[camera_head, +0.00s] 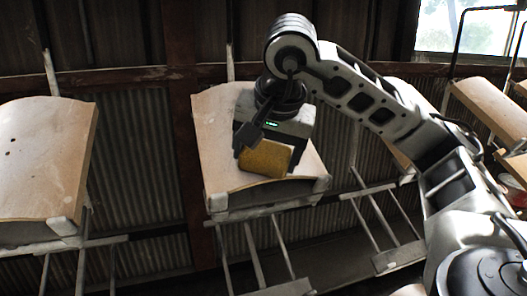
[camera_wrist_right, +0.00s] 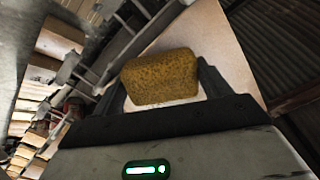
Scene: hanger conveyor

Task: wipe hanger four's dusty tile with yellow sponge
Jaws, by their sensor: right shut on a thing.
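My right gripper (camera_head: 265,150) is shut on the yellow sponge (camera_head: 265,158), over the lower part of a tan tile (camera_head: 213,132) on a hanger in the middle of the head view. The sponge looks close to the tile face; I cannot tell whether it touches. A pale, dusty-looking patch (camera_head: 305,160) shows on the tile beside the sponge. In the right wrist view the sponge (camera_wrist_right: 160,77) sits between the two fingers, with the tile (camera_wrist_right: 215,45) behind it. I cannot read a number on the hanger. My left gripper is not in view.
Another hanger with a tan tile (camera_head: 42,160) hangs at the left. More hangers with tiles (camera_head: 492,108) are at the right, partly behind my right arm. Metal hanger bars (camera_head: 255,255) hang below the middle tile. A corrugated wall (camera_head: 140,150) stands behind.

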